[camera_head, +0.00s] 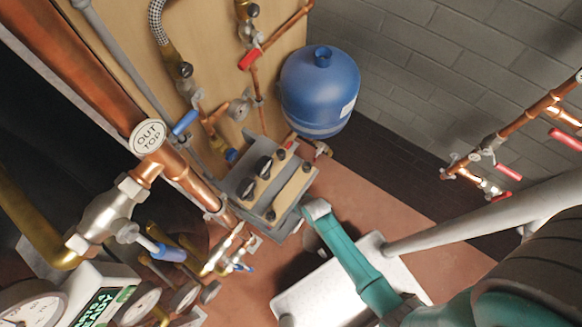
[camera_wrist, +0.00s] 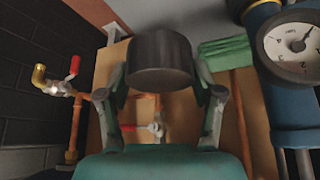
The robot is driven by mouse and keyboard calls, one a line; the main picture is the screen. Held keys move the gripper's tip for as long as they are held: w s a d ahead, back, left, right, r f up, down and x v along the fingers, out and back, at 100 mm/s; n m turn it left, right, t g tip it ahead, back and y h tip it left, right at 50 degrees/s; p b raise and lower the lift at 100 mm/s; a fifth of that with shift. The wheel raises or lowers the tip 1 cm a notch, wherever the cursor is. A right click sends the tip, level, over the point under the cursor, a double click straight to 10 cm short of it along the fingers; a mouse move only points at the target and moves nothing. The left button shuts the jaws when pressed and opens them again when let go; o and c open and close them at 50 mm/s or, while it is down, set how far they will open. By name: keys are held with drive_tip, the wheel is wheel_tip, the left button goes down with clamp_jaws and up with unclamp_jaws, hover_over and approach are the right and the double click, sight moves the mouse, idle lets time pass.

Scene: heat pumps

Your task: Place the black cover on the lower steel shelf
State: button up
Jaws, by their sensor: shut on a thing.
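The black cover (camera_wrist: 160,62) is a dark, smooth, cup-like cylinder in the wrist view. It sits between the two fingers of my gripper (camera_wrist: 161,82), which are shut on it from both sides. In the head view my teal arm reaches in from the lower right, beside the grey block with black knobs. The cover cannot be made out there. I cannot clearly identify the lower steel shelf in either view.
A blue tank (camera_head: 320,92) stands by the grey brick wall (camera_head: 430,70). Copper pipes (camera_head: 178,172), valves and gauges crowd the left. A grey block with black knobs (camera_head: 264,180) is near the arm's end. The wrist view shows green folded material (camera_wrist: 228,58) and a gauge (camera_wrist: 290,48).

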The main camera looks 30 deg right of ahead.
drive_tip(key=shift+w+a, duration=0.25)
drive_tip(key=shift+w, duration=0.3)
drive_tip(key=shift+w+a, duration=0.25)
drive_tip(key=shift+w, duration=0.3)
wheel_tip(320, 180, down, 2)
drive_tip(key=shift+s+d+f, duration=0.1)
drive_tip(key=shift+s+f, duration=0.05)
drive_tip(key=shift+f, duration=1.85)
drive_tip(key=shift+w+f, duration=0.2)
drive_tip(key=shift+f, duration=0.3)
drive_tip(key=o, duration=0.9)
drive_tip(key=shift+f, duration=0.1)
drive_tip(key=shift+o, duration=0.2)
